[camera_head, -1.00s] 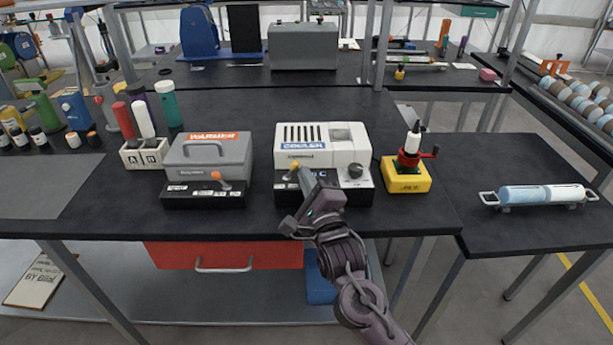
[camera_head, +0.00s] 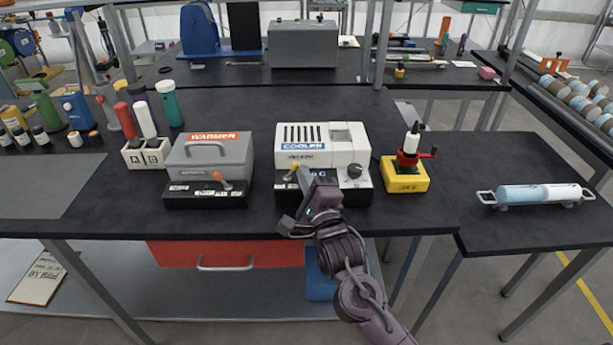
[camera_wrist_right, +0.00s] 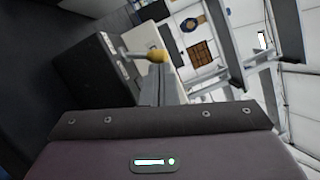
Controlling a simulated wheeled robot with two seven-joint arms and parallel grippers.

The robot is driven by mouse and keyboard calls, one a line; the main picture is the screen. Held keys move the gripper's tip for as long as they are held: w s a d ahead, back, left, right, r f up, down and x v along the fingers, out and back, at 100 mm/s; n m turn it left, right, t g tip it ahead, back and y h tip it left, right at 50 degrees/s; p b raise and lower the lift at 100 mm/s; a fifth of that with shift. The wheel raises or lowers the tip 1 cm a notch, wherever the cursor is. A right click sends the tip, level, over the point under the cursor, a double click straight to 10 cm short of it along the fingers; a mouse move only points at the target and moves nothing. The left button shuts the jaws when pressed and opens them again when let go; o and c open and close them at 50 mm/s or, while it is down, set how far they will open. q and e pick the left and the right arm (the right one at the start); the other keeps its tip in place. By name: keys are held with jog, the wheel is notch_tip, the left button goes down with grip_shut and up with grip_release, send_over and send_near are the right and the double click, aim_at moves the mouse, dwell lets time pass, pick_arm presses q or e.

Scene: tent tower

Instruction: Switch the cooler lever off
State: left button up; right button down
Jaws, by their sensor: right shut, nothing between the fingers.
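The cooler (camera_head: 345,152) is a white box with a vented top on a black base, standing on the dark bench in the middle of the head view. Its lever (camera_head: 293,169) has a yellow tip and sits at the left of the base front. In the right wrist view the lever (camera_wrist_right: 155,56) shows as a metal rod with a yellow knob, just beyond my fingertips. My right gripper (camera_head: 304,174) is shut and empty, right beside the knob; I cannot tell whether they touch. Its closed fingers (camera_wrist_right: 161,80) partly hide what lies behind. My left gripper is not in view.
A grey warmer (camera_head: 208,155) with an orange-tipped lever stands left of the cooler. A yellow-based device with a red clamp (camera_head: 406,176) stands to the right. A round dark knob (camera_head: 354,171) is on the cooler's base. Bench front is clear.

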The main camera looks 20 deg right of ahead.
jog(key=shift+a+r+n+p, duration=0.15)
jog(key=shift+r+n+p, duration=0.35)
jog(key=shift+p, duration=0.45)
jog(key=n+p, duration=0.1)
jog(key=p, duration=0.1)
jog(key=a+r+n+g+p, duration=0.1)
jog(key=n+p, duration=0.1)
jog(key=p, duration=0.1)
jog(key=a+n+g+p, duration=0.1)
jog(key=n+p, duration=0.1)
jog(key=shift+w+r+p, duration=0.2)
jog(key=shift+w+p, duration=0.1)
jog(key=shift+w+a+f+n+g+p, duration=0.1)
jog(key=shift+a+n+g+p, duration=0.15)
jog(key=shift+n+p, duration=0.35)
jog(key=shift+w+a+n+g+p, duration=0.15)
jog(key=shift+a+n+p, duration=0.25)
jog(key=shift+n, duration=0.3)
jog(key=shift+s+d, duration=0.1)
